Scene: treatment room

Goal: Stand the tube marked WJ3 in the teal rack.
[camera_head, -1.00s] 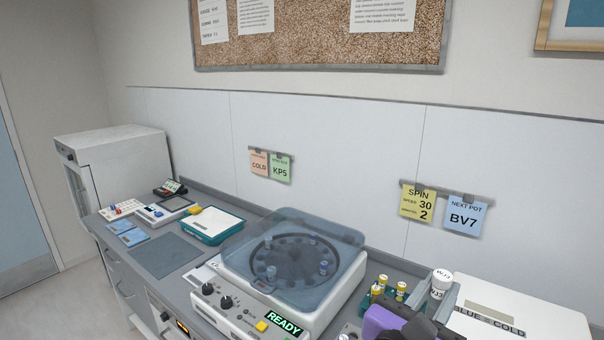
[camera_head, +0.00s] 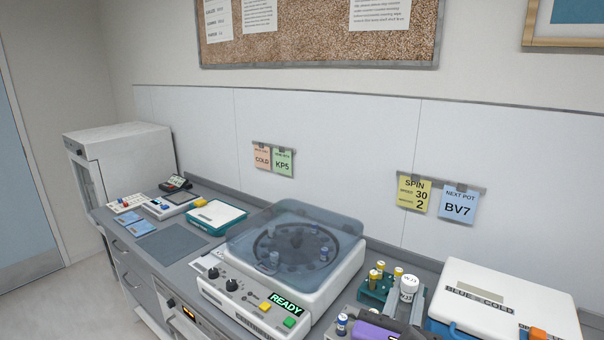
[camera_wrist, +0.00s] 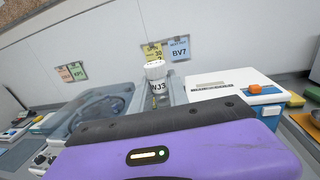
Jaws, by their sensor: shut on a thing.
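The tube marked WJ3 (camera_head: 409,289) has a white cap and a white label with dark letters. It is upright in my gripper (camera_head: 413,308), just right of the teal rack. In the wrist view the tube (camera_wrist: 157,84) stands between the two grey fingers of my gripper (camera_wrist: 157,97), which is shut on it. The teal rack (camera_head: 372,297) holds several yellow-capped tubes. My purple gripper body hides part of the rack's front, and the tube's lower end is hidden in the head view.
A centrifuge (camera_head: 232,291) with a closed clear lid and a READY display stands left of the rack. A white and blue cold box (camera_head: 520,300) stands close on the right. A blue-capped tube (camera_head: 342,321) is in front of the rack. A wall panel rises behind.

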